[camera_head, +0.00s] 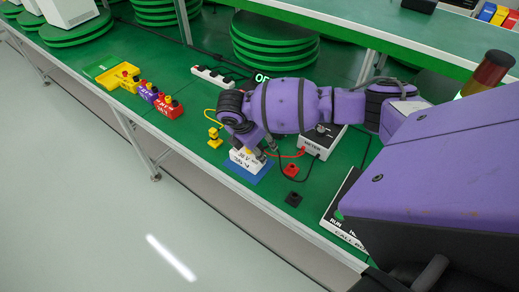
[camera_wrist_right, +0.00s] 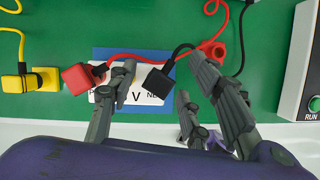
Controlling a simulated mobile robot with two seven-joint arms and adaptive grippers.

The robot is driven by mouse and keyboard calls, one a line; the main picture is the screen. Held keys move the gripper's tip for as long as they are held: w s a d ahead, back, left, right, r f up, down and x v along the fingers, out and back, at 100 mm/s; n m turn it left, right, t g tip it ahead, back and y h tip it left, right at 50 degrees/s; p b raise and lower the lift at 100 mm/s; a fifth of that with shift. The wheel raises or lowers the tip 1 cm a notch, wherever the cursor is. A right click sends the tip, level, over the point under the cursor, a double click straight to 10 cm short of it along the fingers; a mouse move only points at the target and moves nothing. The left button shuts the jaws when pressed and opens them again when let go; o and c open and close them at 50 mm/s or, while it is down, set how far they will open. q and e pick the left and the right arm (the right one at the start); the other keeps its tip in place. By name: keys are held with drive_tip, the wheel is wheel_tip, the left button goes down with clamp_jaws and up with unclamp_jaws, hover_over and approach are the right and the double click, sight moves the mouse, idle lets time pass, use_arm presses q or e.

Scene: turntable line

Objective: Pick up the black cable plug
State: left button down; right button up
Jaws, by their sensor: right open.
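The black cable plug (camera_wrist_right: 158,83) shows in the right wrist view above a white-and-blue labelled panel (camera_wrist_right: 140,112), with a black cable leading off its upper right. My right gripper (camera_wrist_right: 160,66) is open, its fingers on either side of the plug; I cannot tell whether they touch it. In the head view my right gripper (camera_head: 258,152) is low over the panel (camera_head: 246,171) and largely hides the plug there. My left gripper is not in view.
A red plug (camera_wrist_right: 77,78) lies just left of the left finger. A red block (camera_head: 291,169) and a black block (camera_head: 293,199) sit right of the panel. The meter (camera_head: 321,142) stands behind them. A yellow plug (camera_head: 214,138) is to the left.

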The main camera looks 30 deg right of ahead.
drive_tip(key=shift+f, duration=0.25)
clamp_jaws()
drive_tip(key=shift+w+r, duration=0.1)
drive_tip(key=shift+r, duration=0.3)
drive_tip(key=s+a+r+p, duration=0.1)
drive_tip(key=s+a+r, duration=0.4)
drive_tip(key=s+r, duration=0.7)
drive_tip(key=shift+s+a+r, duration=0.15)
drive_tip(key=shift+s+a, duration=0.05)
drive_tip(key=shift+s, duration=0.3)
